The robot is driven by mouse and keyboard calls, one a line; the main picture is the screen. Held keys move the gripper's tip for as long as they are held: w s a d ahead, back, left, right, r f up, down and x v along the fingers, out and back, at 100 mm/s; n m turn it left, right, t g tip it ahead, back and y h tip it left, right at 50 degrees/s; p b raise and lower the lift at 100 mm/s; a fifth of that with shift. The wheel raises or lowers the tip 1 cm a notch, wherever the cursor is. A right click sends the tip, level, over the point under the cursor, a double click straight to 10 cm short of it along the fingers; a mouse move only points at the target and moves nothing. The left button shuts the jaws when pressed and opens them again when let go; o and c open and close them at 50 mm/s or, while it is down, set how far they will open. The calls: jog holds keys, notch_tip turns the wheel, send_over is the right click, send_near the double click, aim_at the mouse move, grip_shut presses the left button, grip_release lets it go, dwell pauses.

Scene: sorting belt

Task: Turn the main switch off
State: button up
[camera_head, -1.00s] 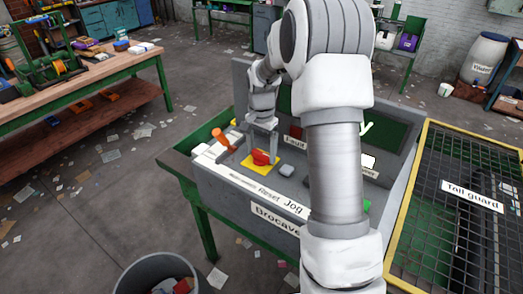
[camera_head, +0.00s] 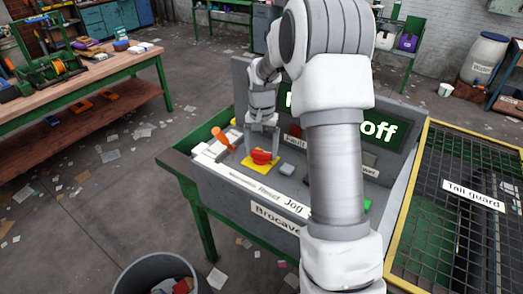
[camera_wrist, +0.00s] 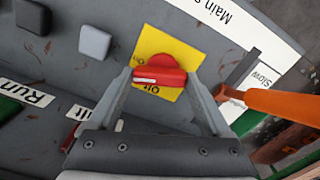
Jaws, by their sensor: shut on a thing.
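The main switch is a red rotary knob (camera_head: 262,157) on a yellow plate (camera_head: 248,164) on the grey control console. In the wrist view, the red knob (camera_wrist: 160,77) has its bar lying across the picture between my fingers, and "Off" is lettered on the yellow plate (camera_wrist: 157,45) just beside the bar. My gripper (camera_wrist: 159,83) is shut on the knob's bar, one finger at each end. In the head view, my gripper (camera_head: 262,148) reaches down onto the knob.
An orange-handled lever (camera_head: 220,137) stands left of the switch, close to my right finger in the wrist view. A grey button (camera_head: 286,169) sits to the right. The yellow-framed tail guard (camera_head: 472,193) is at the right, a bin (camera_head: 158,272) in front.

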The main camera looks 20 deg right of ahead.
aim_at(261, 151)
jog(key=n, duration=0.3)
jog(key=shift+n, duration=0.4)
jog(key=n, duration=0.3)
jog(key=shift+w+n, duration=0.1)
jog(key=shift+n, duration=0.2)
jog(key=n, duration=0.6)
jog(key=shift+w, duration=0.1)
jog(key=shift+r+n, duration=0.1)
jog(key=shift+n, duration=0.3)
jog(key=o, duration=1.2)
jog(key=shift+c, duration=0.2)
notch_tip(261, 151, up, 17)
jog(key=shift+r+b, duration=0.2)
jog(key=shift+b, duration=0.15)
